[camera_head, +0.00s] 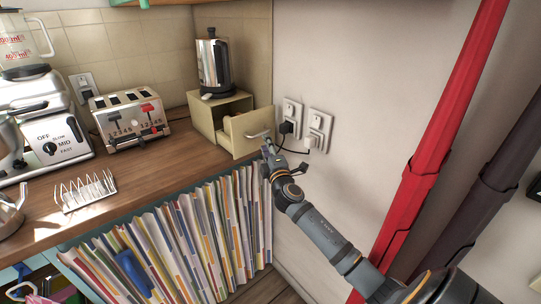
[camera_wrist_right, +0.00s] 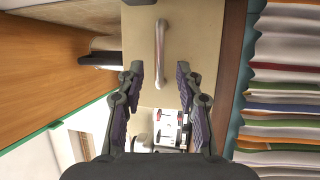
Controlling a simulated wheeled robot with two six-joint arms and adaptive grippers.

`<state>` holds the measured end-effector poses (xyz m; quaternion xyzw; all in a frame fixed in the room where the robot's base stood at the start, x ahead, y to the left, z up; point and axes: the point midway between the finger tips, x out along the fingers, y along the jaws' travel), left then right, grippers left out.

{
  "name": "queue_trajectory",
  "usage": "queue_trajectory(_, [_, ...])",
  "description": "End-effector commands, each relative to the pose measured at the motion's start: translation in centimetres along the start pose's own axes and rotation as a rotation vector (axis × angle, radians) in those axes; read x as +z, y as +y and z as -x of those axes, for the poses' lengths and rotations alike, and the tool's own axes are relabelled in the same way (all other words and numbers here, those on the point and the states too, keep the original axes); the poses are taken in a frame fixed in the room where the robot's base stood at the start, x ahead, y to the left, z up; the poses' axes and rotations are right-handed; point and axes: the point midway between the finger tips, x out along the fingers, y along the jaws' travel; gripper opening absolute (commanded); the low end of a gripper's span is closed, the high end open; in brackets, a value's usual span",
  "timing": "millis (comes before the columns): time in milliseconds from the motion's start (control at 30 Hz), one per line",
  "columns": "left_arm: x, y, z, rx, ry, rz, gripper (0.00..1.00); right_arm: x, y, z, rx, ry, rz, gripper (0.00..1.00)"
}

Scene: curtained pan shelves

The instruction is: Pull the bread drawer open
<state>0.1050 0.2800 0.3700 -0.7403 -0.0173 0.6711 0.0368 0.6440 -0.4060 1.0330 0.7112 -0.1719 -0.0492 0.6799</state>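The bread drawer (camera_head: 243,140) is a cream front in a small wooden box (camera_head: 205,112) under the kettle. Its front appears to stand out from the box, partly open. A pale bar handle (camera_head: 258,134) is on it. My right gripper (camera_head: 270,150) is close in front of the drawer. In the right wrist view the drawer front (camera_wrist_right: 195,25) fills the top middle. Its handle (camera_wrist_right: 160,50) lies lengthwise between and just beyond the fingertips. My right gripper (camera_wrist_right: 161,78) is open, and I see no finger touching the handle. My left gripper is not clearly in view.
A metal kettle (camera_head: 213,65) stands on the box. A toaster (camera_head: 130,118) and toast rack (camera_head: 85,190) are on the wooden counter. Wall sockets (camera_head: 318,130) with a plug and cord are right of the drawer. A striped curtain (camera_head: 190,240) hangs below the counter.

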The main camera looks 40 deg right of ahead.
Motion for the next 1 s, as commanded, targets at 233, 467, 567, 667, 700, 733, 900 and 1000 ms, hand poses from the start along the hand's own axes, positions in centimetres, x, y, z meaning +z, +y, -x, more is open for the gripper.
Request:
queue_trajectory(233, [-0.1, 0.1, 0.0, 0.001, 0.001, 0.000, 0.40, 0.0, -0.1, 5.5, -0.001, 0.002, 0.004, 0.36])
queue_trajectory(467, [-0.1, 0.1, 0.0, 0.001, 0.001, 0.000, 0.40, 0.0, 0.1, 7.1, 0.001, 0.000, 0.000, 0.36])
queue_trajectory(567, [-0.1, 0.1, 0.0, 0.001, 0.001, 0.000, 0.40, 0.0, 0.1, 7.1, 0.001, 0.000, 0.000, 0.36])
queue_trajectory(667, [-0.1, 0.1, 0.0, 0.001, 0.001, 0.000, 0.40, 0.0, 0.1, 7.1, 0.001, 0.000, 0.000, 0.36])
queue_trajectory(700, [-0.1, 0.1, 0.0, 0.001, 0.001, 0.000, 0.40, 0.0, 0.1, 7.1, 0.001, 0.000, 0.000, 0.36])
queue_trajectory(733, [-0.1, 0.1, 0.0, 0.001, 0.001, 0.000, 0.40, 0.0, 0.1, 7.1, 0.001, 0.000, 0.000, 0.36])
queue_trajectory(900, [-0.1, 0.1, 0.0, 0.001, 0.001, 0.000, 0.40, 0.0, 0.1, 7.1, 0.001, 0.000, 0.000, 0.36])
queue_trajectory(1000, [-0.1, 0.1, 0.0, 0.001, 0.001, 0.000, 0.40, 0.2, -0.5, 7.5, -0.018, -0.021, -0.032, 0.36])
